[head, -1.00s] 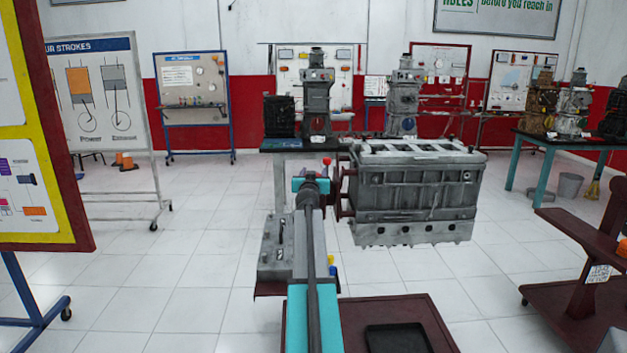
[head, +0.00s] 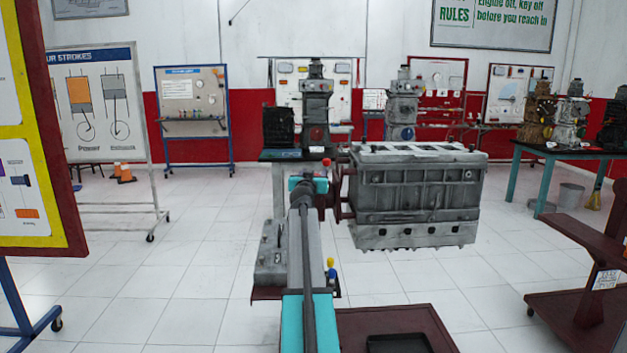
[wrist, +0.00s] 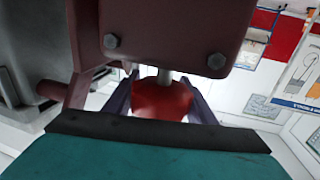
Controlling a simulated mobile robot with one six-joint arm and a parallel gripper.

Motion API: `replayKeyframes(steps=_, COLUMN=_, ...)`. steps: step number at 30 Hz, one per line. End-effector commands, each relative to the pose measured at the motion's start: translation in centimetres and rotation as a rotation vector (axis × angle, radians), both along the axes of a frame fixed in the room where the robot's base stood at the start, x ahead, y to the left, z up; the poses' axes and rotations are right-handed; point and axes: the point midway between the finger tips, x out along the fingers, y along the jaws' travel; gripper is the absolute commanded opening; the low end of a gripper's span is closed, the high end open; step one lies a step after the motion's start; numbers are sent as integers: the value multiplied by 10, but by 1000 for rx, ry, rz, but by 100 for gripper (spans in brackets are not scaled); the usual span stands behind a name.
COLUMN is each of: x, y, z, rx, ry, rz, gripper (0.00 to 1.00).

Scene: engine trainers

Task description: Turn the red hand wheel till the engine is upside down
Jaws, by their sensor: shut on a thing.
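The grey engine block (head: 418,195) hangs at its left end from a dark red bracket (head: 342,190) in the head view. Its narrow pale top face has several openings, and a pale band runs along its bottom. My gripper (head: 318,180) is at the left of the bracket, by a small red part (head: 326,162) of the hand wheel. In the wrist view my gripper (wrist: 161,100) is shut with its dark fingers on either side of a rounded red grip (wrist: 160,97) of the wheel. The rest of the wheel is not clear in either view.
A dark red stand base (head: 395,325) with a black tray (head: 397,343) is below the engine. Another dark red stand (head: 590,290) is at right. A yellow-edged board (head: 40,150) is at left. Open tiled floor lies between.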

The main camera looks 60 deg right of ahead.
Motion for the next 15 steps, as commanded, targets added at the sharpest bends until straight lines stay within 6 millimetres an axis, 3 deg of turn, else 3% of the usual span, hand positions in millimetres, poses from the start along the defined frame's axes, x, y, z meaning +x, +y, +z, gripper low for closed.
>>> replayKeyframes(steps=9, x=-1, y=2, z=-4, rx=6, ry=1, rz=-2, gripper=28)
replayKeyframes(steps=10, x=-1, y=2, z=-4, rx=6, ry=1, rz=-2, gripper=54)
replayKeyframes(steps=13, x=-1, y=2, z=-4, rx=6, ry=1, rz=-2, gripper=69)
replayKeyframes(steps=15, x=-1, y=1, z=-3, rx=5, ry=0, rz=-2, gripper=69)
